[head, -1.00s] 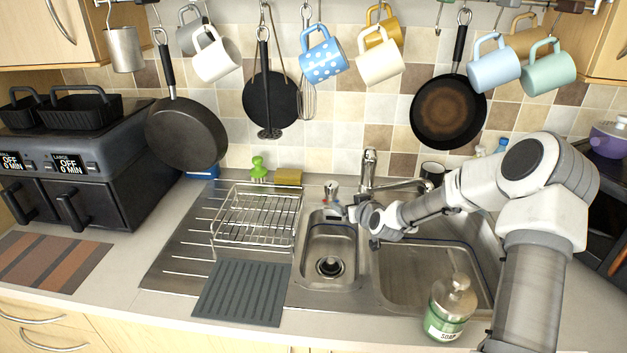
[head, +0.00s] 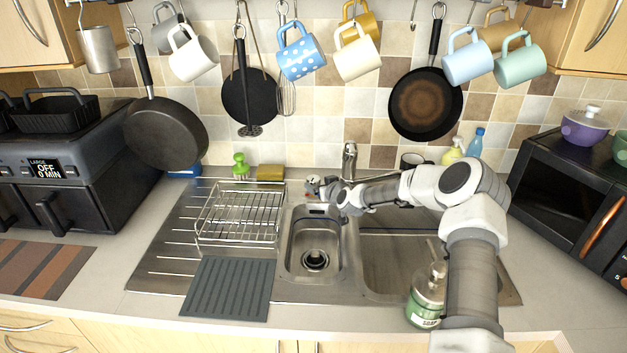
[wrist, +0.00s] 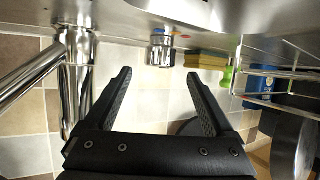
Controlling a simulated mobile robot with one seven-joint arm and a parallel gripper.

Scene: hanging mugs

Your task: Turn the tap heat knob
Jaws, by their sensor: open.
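The tap heat knob is a short chrome cylinder (wrist: 160,52) on the sink deck, with small red and blue marks beside it. It shows in the wrist view, which is upside down, beyond and between the fingertips, with no contact visible. My gripper (wrist: 157,75) is open and empty, its two black fingers apart. In the head view the knob (head: 313,180) is small and partly covered by my gripper (head: 327,190), which is just at its right. The chrome tap (head: 350,158) stands right of the knob; its column (wrist: 76,80) is left of my fingers in the wrist view.
A wire dish rack (head: 238,215) stands left of the sink basin (head: 313,240). A yellow sponge (head: 270,173) and green brush (head: 240,165) lie behind the rack. A soap bottle (head: 424,302) is at the front right. Mugs and pans hang above.

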